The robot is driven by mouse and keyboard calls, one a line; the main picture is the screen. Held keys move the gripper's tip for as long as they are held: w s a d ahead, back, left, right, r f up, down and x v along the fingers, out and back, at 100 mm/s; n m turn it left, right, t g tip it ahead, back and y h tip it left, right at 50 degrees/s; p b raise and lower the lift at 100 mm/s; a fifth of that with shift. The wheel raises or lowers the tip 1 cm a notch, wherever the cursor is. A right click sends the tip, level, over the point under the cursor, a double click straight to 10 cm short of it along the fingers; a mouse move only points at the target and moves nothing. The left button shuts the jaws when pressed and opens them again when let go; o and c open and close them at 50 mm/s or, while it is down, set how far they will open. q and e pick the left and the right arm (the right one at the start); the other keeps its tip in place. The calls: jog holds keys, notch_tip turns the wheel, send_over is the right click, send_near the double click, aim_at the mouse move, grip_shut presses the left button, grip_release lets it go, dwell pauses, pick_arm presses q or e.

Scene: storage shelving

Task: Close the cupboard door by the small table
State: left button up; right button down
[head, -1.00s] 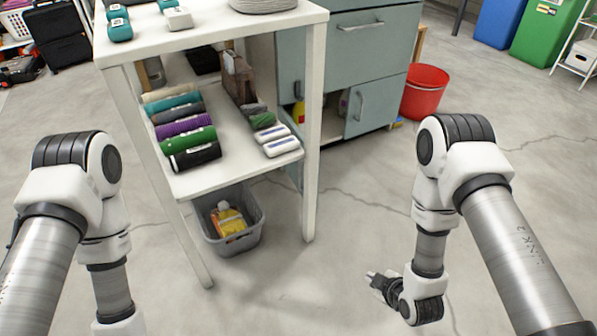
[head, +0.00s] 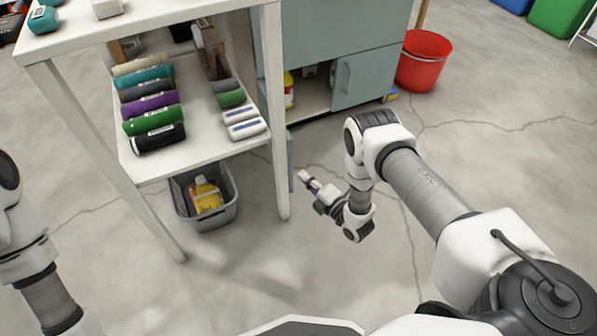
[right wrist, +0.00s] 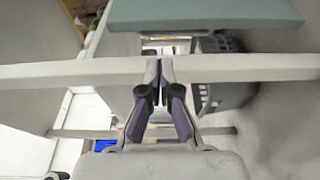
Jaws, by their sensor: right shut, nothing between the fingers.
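The grey-green cupboard (head: 345,35) stands behind the small white table (head: 215,160). Its right lower door (head: 366,78) is shut. The compartment to the left of that is open and shows bottles. The open left door (head: 290,160) shows only as a narrow strip beside the table's front right leg; the table hides the rest. My right gripper (head: 304,177) is shut and empty, low, just right of that strip; I cannot tell whether they touch. In the right wrist view its fingers (right wrist: 157,90) are together, with a grey-green panel (right wrist: 205,14) above. My left gripper is out of view.
A grey basket (head: 230,200) stands under the table, whose shelf holds rolled towels (head: 150,105). The table leg (head: 275,120) stands close to my right gripper. A red bucket (head: 424,62) is right of the cupboard. The floor in front is clear.

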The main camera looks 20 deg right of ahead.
jog(key=b+x, duration=0.3)
jog(key=x, duration=0.5)
jog(key=shift+d, duration=0.15)
